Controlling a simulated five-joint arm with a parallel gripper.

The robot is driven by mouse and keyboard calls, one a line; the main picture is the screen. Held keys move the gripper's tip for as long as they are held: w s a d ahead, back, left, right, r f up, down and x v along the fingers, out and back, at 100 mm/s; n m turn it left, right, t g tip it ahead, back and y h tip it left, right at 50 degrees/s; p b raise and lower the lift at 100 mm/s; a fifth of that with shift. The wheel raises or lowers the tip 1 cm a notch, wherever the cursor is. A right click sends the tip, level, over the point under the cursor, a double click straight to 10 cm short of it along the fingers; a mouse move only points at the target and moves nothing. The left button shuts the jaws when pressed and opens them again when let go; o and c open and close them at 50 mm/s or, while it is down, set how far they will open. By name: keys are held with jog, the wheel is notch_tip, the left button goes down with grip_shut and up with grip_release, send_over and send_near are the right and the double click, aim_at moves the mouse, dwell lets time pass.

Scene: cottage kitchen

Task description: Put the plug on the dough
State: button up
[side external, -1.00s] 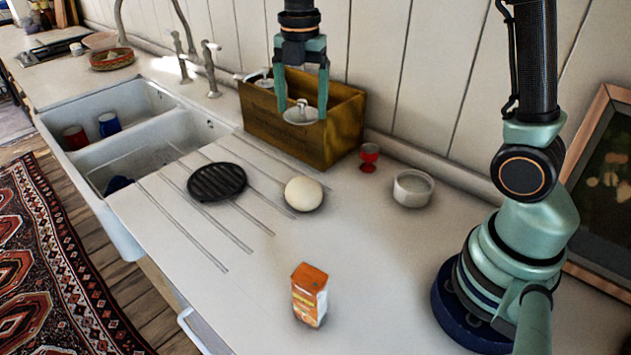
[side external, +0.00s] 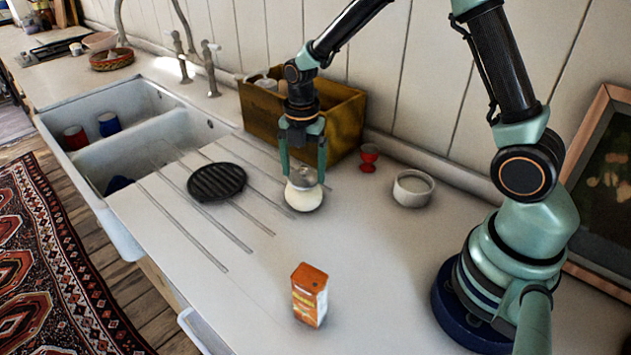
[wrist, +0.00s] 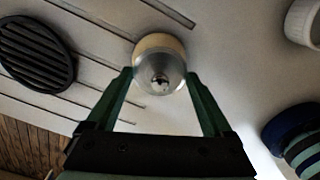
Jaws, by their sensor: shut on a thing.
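The plug (side external: 305,177) is a small silvery metal disc with a knob on top. My gripper (side external: 304,173) is shut on it from above, one finger on each side. The dough (side external: 305,201) is a pale round ball on the white counter, directly under the plug. In the wrist view the plug (wrist: 160,76) covers most of the dough (wrist: 158,41), whose pale far edge shows behind it. The plug looks at or very close to the dough's top; I cannot tell whether they touch.
A black ridged disc (side external: 217,181) lies left of the dough. A wooden box (side external: 343,121) stands behind. A red egg cup (side external: 369,157) and white ramekin (side external: 412,188) stand to the right. An orange carton (side external: 310,295) is in front. The sink (side external: 150,125) is at left.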

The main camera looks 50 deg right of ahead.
aim_at(303, 167)
jog(key=shift+f, duration=0.15)
jog(key=o, duration=1.1)
jog(key=shift+o, duration=0.2)
notch_tip(303, 167, up, 11)
jog(key=s+r+m+t, duration=0.2)
jog(key=s+r+m, duration=0.2)
jog(key=m, duration=0.7)
jog(key=s+r+m+t, duration=0.3)
jog(key=s+m, duration=0.6)
jog(key=m, duration=0.2)
jog(key=shift+d+r+t, duration=0.2)
jog(key=shift+r+t, duration=0.1)
jog(key=shift+r, duration=0.05)
jog(key=shift+s, duration=0.1)
